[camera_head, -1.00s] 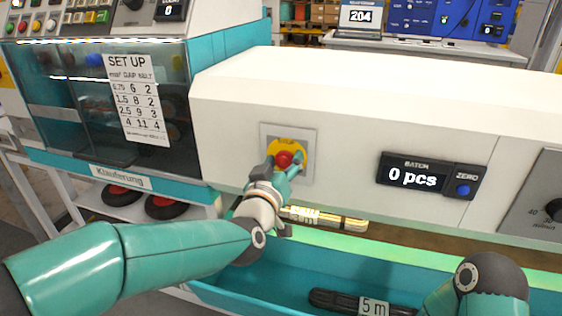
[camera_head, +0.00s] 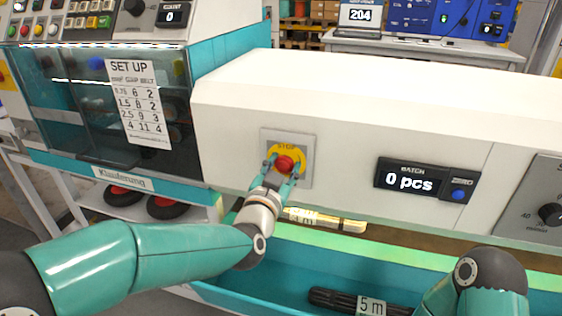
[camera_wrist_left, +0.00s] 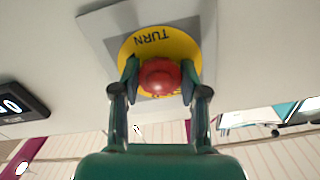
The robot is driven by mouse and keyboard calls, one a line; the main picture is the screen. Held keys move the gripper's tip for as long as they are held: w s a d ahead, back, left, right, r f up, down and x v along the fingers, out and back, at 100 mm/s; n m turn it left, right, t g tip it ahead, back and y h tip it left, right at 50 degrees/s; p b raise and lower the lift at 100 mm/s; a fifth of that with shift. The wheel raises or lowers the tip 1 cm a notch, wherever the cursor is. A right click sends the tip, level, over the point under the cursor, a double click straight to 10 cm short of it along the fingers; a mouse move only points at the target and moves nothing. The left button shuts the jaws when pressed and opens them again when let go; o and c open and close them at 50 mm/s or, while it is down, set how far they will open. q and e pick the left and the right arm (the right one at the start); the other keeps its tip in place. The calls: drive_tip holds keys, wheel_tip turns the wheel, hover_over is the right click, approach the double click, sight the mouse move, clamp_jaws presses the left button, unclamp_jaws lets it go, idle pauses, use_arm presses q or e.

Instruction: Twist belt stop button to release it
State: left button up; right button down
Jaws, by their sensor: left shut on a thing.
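The belt stop button (camera_head: 284,164) is a red knob on a yellow disc marked STOP, set on a grey plate on the white machine front. It also shows in the left wrist view (camera_wrist_left: 160,78), where the disc reads TURN upside down. My left gripper (camera_head: 283,170) reaches up to it from below, with one finger on each side of the red knob, shut on it. The two fingers (camera_wrist_left: 160,80) flank the knob in the left wrist view. My right arm shows at the lower right of the head view, but its gripper is out of view.
A batch display reading 0 pcs (camera_head: 411,178) with a blue ZERO button (camera_head: 458,194) is right of the stop button. A teal trough (camera_head: 290,262) below holds a black bundle tagged 5 m (camera_head: 345,300). A set-up sheet (camera_head: 139,103) hangs at left.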

idle(0.3)
use_arm(q)
drive_tip(key=shift+s+a+r+b, duration=0.15)
drive_tip(key=shift+s+b, duration=0.1)
drive_tip(key=shift+b, duration=0.15)
drive_tip(key=o, duration=0.8)
drive_tip(key=shift+s+f, duration=0.15)
drive_tip(key=shift+f, duration=0.05)
drive_tip(key=shift+b+v, duration=0.6)
drive_tip(key=shift+v, duration=0.65)
drive_tip(key=b+v, duration=0.1)
drive_tip(key=v, duration=0.4)
drive_tip(key=shift+s+r, duration=0.1)
drive_tip(key=shift+s, duration=0.05)
